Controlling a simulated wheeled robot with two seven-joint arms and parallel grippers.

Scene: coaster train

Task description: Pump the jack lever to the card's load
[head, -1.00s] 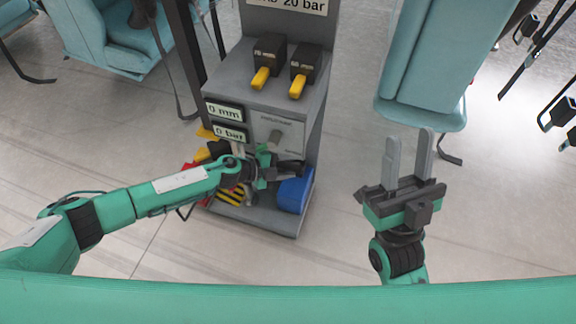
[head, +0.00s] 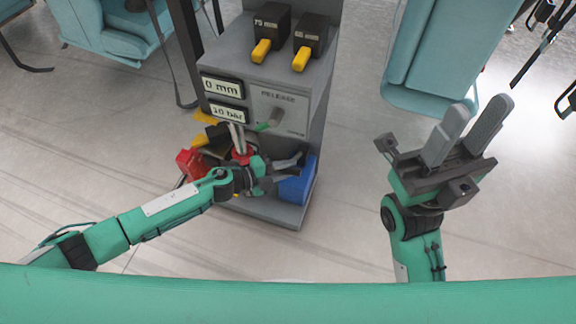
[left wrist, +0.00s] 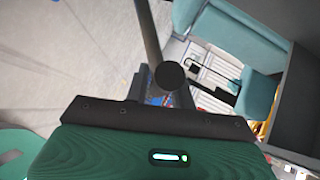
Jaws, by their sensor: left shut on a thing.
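The grey jack cabinet (head: 225,62) stands left of centre in the head view. Its upper display (head: 221,86) reads 0 mm. The lower display (head: 227,114) seems to read 10 bar, with a blurred first digit. My left gripper (head: 238,135) is low at the cabinet's front, shut on the jack lever, which it mostly hides. In the left wrist view the lever (left wrist: 170,76) shows as a dark round end by a rod. My right gripper (head: 481,108) is open and empty, right of the cabinet. The load card is out of view.
Two black blocks with yellow tabs (head: 268,35) (head: 306,45) stand on top. A blue box (head: 298,180) and a red item (head: 190,163) are low on the cabinet. Teal seats (head: 440,50) stand behind; the floor between is clear.

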